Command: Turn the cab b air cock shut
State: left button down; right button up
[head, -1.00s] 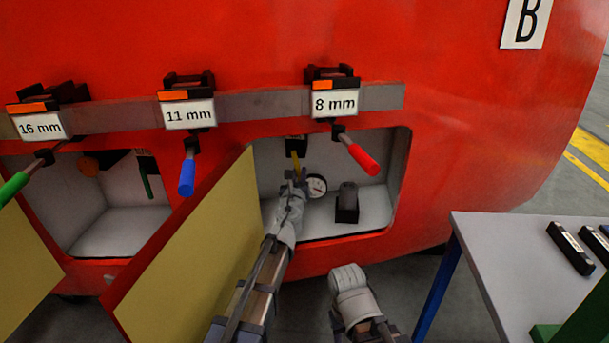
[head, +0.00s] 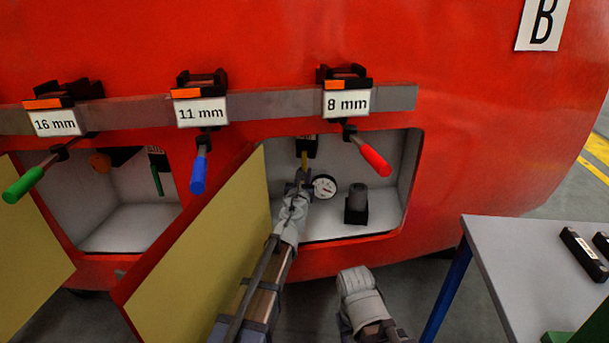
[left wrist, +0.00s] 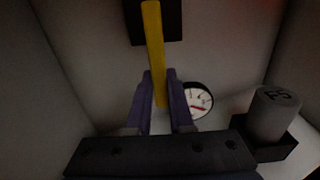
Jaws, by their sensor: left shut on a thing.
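The air cock shows as a yellow handle (head: 304,159) hanging from a black body (head: 306,145) inside the open right-hand compartment of the red nosecone. My left gripper (head: 300,181) reaches into this compartment. In the left wrist view the yellow handle (left wrist: 154,50) hangs nearly straight down, tilted slightly, with its lower end between the two purple fingers of my left gripper (left wrist: 160,88), which are shut on it. My right gripper (head: 358,283) is low in front of the nosecone, away from the cock; its fingers cannot be made out.
A round gauge (head: 324,186) sits just right of my left gripper. A grey cylinder (head: 358,196) in a black holder stands farther right. The open yellow-faced door (head: 200,245) is left of my arm. A red-handled clamp (head: 372,158) hangs before the opening. A table (head: 510,265) is at right.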

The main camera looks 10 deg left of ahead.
pick_arm(q)
jog(key=c, duration=0.8)
grip_release()
jog(key=s, duration=0.7)
jog(key=shift+s, duration=0.4)
